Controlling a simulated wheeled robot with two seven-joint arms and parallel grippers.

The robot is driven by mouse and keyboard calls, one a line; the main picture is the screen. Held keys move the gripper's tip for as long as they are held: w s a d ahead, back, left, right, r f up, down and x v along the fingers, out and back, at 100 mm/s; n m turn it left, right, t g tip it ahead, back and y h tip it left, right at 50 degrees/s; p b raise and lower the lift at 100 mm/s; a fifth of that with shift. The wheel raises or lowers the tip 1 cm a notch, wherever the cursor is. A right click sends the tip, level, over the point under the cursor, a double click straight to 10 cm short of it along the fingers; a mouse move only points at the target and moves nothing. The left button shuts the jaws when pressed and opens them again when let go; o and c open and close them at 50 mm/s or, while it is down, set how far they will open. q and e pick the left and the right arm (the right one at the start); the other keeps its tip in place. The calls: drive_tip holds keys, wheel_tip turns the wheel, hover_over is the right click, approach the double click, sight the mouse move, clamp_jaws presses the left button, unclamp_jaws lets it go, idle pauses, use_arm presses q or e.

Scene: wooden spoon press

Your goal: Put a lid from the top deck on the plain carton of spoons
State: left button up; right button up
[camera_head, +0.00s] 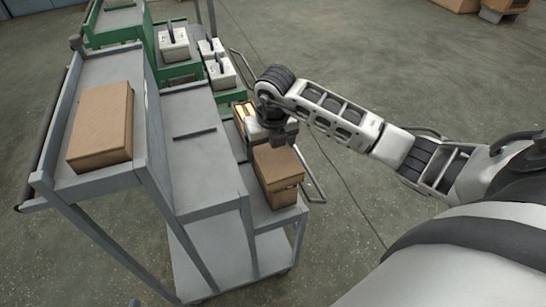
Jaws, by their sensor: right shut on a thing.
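A brown cardboard block, seemingly stacked lids (100,118), lies on the grey top deck (88,172) at the left. My right gripper (279,141) is over the low right deck, pointing down. It is shut at the far edge of a brown cardboard lid (280,159). This lid sits over a brown carton (283,194) at the near end of the low deck; I cannot tell whether it is fully seated. The carton's contents are hidden. Another carton with pale yellowish contents (244,110) stands just behind, partly hidden by my gripper. My left gripper is out of view.
The grey middle deck (200,160) is bare apart from a dark slot. White units with dark handles (173,43) stand on a green-edged cart (121,35) behind. A thin metal rail (308,175) runs along the right side. Open floor lies to the right.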

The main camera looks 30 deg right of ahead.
drive_tip(key=f, duration=0.1)
drive_tip(key=w+d+f, duration=0.1)
drive_tip(key=d+f, duration=0.1)
drive_tip(key=shift+w, duration=0.3)
use_arm(q)
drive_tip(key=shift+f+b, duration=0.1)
drive_tip(key=shift+b, duration=0.25)
use_arm(e)
drive_tip(key=shift+f, duration=1.5)
drive_tip(key=shift+f+b, duration=0.35)
drive_tip(key=shift+f, duration=0.1)
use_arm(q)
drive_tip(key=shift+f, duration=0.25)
use_arm(e)
drive_tip(key=shift+f, duration=0.15)
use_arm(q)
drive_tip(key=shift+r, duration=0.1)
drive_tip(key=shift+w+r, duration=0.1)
